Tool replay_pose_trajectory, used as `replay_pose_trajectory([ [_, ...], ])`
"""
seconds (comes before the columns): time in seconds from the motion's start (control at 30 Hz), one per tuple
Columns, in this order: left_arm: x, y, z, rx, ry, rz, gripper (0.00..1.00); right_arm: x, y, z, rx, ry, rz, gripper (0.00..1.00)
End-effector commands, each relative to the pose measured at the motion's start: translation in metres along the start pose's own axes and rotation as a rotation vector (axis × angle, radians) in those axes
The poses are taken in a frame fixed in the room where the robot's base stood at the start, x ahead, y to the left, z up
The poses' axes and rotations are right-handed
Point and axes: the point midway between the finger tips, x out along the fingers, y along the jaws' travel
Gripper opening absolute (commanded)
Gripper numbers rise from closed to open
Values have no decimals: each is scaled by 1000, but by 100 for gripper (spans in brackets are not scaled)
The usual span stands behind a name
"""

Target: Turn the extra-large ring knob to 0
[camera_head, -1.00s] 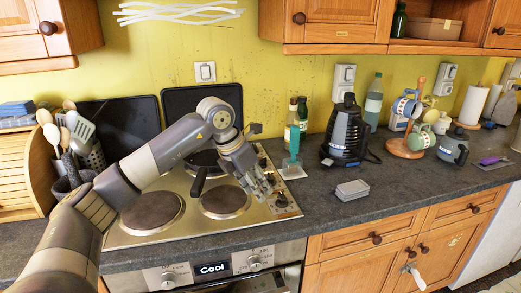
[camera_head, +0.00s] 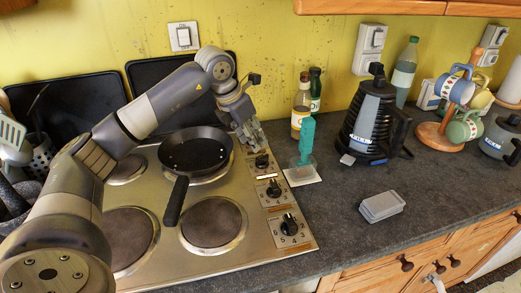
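A steel hob (camera_head: 262,238) has a column of black knobs along its right side: a front knob (camera_head: 289,224), a middle knob (camera_head: 273,190) and a back knob (camera_head: 262,161). I cannot tell which one is the extra-large ring knob; the markings are too small to read. My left gripper (camera_head: 251,142) points down at the back end of this column, close to the back knob. Its fingers are small and overlap, so their opening and any contact are unclear. My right gripper is out of view.
A black frying pan (camera_head: 196,151) sits on a back ring, its handle toward the front. A teal-handled tool (camera_head: 307,140), bottles (camera_head: 301,104), a black kettle (camera_head: 368,125) and a grey box (camera_head: 382,206) stand right of the hob. The counter between is partly clear.

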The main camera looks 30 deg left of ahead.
Motion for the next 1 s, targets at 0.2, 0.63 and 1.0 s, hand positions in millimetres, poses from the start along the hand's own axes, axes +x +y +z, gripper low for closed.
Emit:
replay_pose_trajectory([
  [0.2, 43, -1, -1, -1, 5, -3, 35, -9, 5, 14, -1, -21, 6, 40],
  [0.63, 87, 0, -1, 0, 2, 0, 35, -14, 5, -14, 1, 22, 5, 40],
  [1.0, 88, 0, -1, 0, 1, 0, 3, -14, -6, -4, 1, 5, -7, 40],
])
